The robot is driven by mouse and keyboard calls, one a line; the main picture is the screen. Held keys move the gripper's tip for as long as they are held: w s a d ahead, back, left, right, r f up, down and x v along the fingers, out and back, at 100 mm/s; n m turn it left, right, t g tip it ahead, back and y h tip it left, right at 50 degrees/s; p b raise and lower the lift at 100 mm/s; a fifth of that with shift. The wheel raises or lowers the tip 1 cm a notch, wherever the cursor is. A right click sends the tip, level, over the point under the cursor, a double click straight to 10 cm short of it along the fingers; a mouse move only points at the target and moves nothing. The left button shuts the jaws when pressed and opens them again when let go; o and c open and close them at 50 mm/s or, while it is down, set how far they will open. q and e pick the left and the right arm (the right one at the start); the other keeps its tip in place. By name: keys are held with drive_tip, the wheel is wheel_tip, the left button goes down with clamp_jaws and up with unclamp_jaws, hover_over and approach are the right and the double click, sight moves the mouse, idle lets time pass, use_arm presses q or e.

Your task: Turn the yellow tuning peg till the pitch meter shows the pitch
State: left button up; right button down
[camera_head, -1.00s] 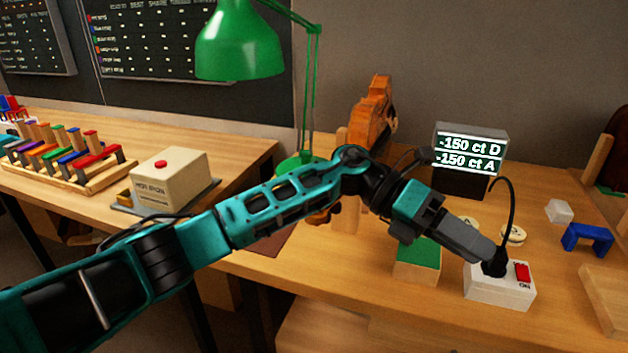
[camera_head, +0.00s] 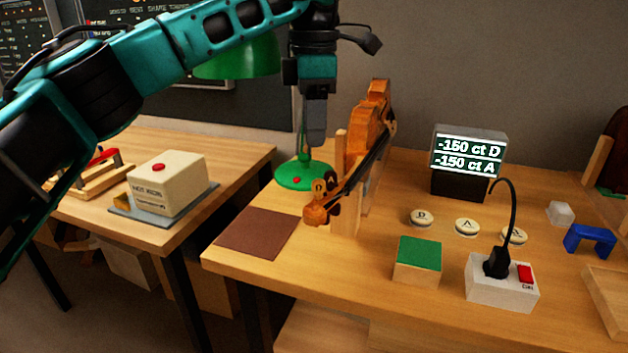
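The violin (camera_head: 376,105) stands tilted in a wooden holder (camera_head: 347,212), its neck and scroll (camera_head: 316,213) pointing to the front left. Small pegs show near the scroll, but I cannot pick out a yellow one. The pitch meter (camera_head: 470,154) is lit and reads -150 ct D and -150 ct A. My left gripper (camera_head: 316,142) points down in the air, above and behind the scroll in the picture, in front of the lamp. Its fingers look like one grey block, so its opening is unclear. My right gripper is not in view.
The green lamp (camera_head: 302,176) stands behind the scroll. A brown mat (camera_head: 257,233) lies to the left. Round D (camera_head: 421,217) and A (camera_head: 467,227) buttons, a green-topped block (camera_head: 418,255) and a white socket box (camera_head: 500,284) with a black plug (camera_head: 497,262) are to the right.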

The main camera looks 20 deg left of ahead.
sight(314, 181)
use_arm(q)
wheel_tip(314, 181, down, 10)
drive_tip(key=shift+r+b, duration=0.1)
drive_tip(key=shift+b, duration=0.25)
clamp_jaws()
